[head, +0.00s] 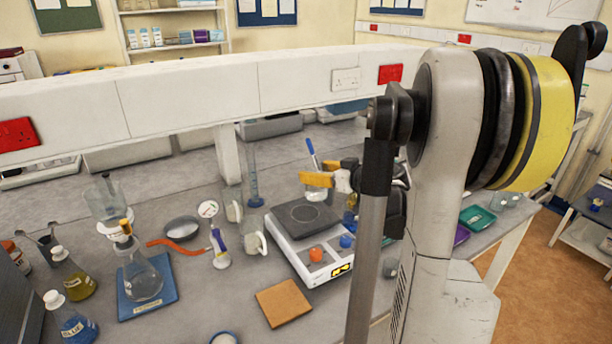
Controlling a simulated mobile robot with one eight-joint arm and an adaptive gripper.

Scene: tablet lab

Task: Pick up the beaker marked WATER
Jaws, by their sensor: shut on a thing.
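My gripper (325,172) has yellow fingers and is shut on a small clear beaker (316,194), one finger crossing the front of the glass. Clear liquid seems to be in its lower part. I cannot read a WATER label on it at this size. A blue-tipped rod (313,152) stands tilted in or just behind this beaker; I cannot tell which. The beaker appears upright, just behind the hotplate (287,255). Whether its base touches the bench is not clear. My arm hides part of the gripper and the bench to its right.
The hotplate has a red and a blue knob. Two beakers (254,243) (233,212) and a blue-based measuring cylinder (253,190) stand left of it. A brown tile (284,302) lies in front. A flask (143,283) on a blue base and reagent flasks (73,282) stand left.

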